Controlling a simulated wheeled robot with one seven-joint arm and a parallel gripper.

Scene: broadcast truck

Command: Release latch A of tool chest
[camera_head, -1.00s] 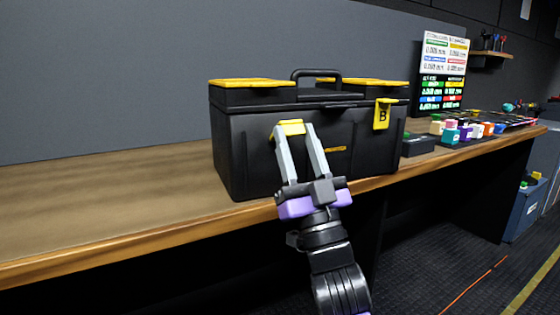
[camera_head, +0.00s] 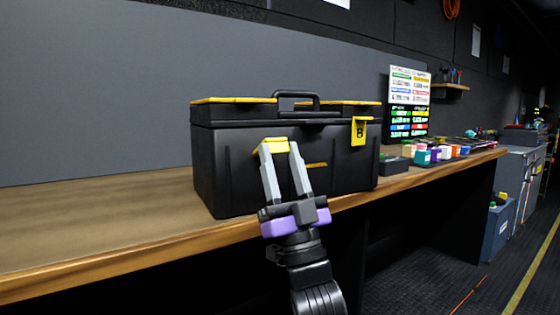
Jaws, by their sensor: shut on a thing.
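The black tool chest (camera_head: 230,160) with yellow trim stands on the wooden bench, its lid shut and its black handle raised on top. A yellow latch marked B (camera_head: 359,131) hangs on the right of its front. The other yellow latch (camera_head: 272,146), whose letter I cannot see, is on the left of the front, between my fingertips. My gripper (camera_head: 278,148) is shut on this latch, its two grey fingers reaching up from below. The fingers hide part of the latch and of the chest front.
The wooden bench (camera_head: 100,220) is clear to the left of the chest. To the right are a small dark tray (camera_head: 393,165) and several colored bottles (camera_head: 440,154). A grey wall rises behind. A blue bin (camera_head: 498,228) stands on the floor at the right.

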